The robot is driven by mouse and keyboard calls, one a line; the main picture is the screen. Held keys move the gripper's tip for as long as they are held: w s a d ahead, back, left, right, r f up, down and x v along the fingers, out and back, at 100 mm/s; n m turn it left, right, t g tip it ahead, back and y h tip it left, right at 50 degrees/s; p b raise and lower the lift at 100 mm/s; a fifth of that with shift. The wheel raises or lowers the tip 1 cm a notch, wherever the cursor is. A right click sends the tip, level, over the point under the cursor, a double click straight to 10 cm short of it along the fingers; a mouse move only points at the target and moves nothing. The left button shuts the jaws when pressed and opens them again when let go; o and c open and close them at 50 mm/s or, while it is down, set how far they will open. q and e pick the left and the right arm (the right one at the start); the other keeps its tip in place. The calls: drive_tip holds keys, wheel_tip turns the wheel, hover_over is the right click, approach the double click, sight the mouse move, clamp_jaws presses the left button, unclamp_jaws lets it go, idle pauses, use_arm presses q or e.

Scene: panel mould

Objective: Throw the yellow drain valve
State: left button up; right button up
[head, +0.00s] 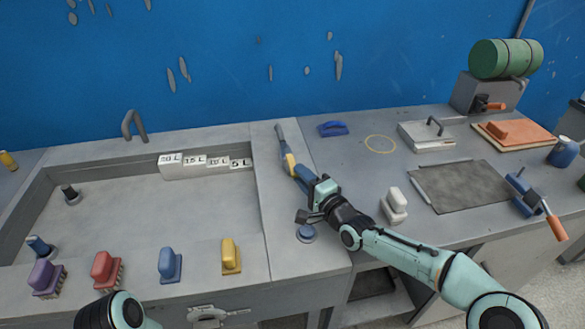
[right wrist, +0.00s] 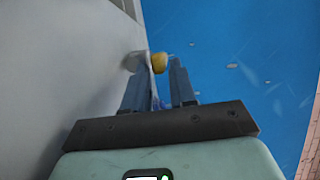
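The yellow drain valve (head: 290,164) appears as a small yellow part with a grey stem, on the strip right of the basin. My right gripper (head: 298,172) reaches it from the front right, and its fingers partly hide it. In the right wrist view the yellow part (right wrist: 159,62) shows near the fingertips, toward the gap between the fingers of my right gripper (right wrist: 162,75). The fingers stand apart; contact cannot be made out. Only part of my left arm shows at the bottom edge, without its gripper.
A grey basin (head: 150,215) lies left, with white labelled blocks (head: 205,162) at its back. Purple, red, blue and yellow handled pieces (head: 231,257) stand along its front ledge.

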sight(292, 165)
drive_tip(key=shift+x, duration=2.45)
clamp_jaws()
